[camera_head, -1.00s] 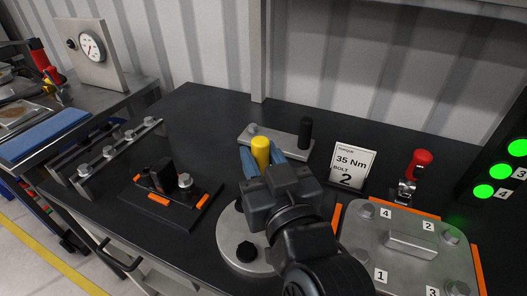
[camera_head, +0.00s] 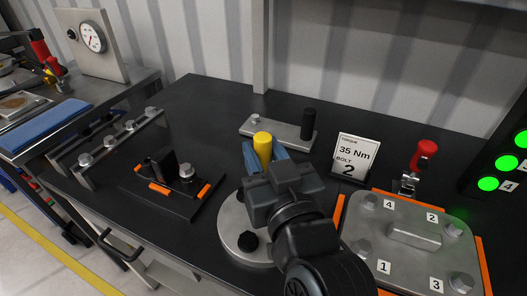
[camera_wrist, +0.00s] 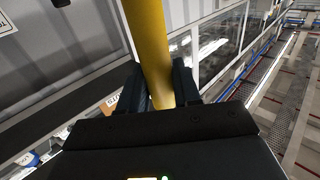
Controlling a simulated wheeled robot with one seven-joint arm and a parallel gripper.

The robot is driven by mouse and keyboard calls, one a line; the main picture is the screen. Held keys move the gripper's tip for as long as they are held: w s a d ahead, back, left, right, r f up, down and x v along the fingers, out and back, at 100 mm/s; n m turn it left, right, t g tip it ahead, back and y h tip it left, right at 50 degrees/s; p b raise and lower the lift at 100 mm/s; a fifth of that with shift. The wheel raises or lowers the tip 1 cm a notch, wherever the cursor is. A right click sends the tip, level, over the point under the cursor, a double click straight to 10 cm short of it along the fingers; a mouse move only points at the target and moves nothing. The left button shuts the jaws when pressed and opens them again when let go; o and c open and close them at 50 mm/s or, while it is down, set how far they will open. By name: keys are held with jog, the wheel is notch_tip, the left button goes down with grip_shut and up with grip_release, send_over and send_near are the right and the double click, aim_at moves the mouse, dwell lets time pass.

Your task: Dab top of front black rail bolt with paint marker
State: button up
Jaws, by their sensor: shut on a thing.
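My gripper (camera_head: 263,158) is shut on the yellow paint marker (camera_head: 262,146), which stands roughly upright between its blue fingers. The wrist view also shows the marker (camera_wrist: 150,50) between the dark fingers (camera_wrist: 160,92); its tip is hidden. The marker is above the middle of the bench, apart from the rails. At the left, a long dark rail (camera_head: 120,148) carries several silver bolts, with the nearest bolt (camera_head: 84,160) at its front end. A black fixture (camera_head: 150,200) with orange marks holds a black block and a silver bolt (camera_head: 187,172), left of my gripper.
A round metal plate (camera_head: 232,225) with a black knob lies below my gripper. A marker stand (camera_head: 275,130) with a black post is behind it. A "35 Nm, bolt 2" sign (camera_head: 355,158), red-handled clamp (camera_head: 423,155) and numbered cover plate (camera_head: 400,265) are right.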

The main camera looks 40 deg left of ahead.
jog(key=shift+f, duration=0.15)
dwell(0.5)
jog(key=shift+f+b, duration=0.15)
jog(key=shift+b, duration=0.25)
jog(key=shift+f, duration=0.15)
jog(key=shift+f+b, duration=0.15)
jog(key=shift+b, duration=0.15)
jog(key=shift+f+b, duration=0.4)
jog(key=shift+b, duration=0.1)
dwell(1.5)
jog(key=shift+r, duration=0.15)
jog(key=shift+r+p, duration=1.6)
jog(key=shift+r, duration=0.3)
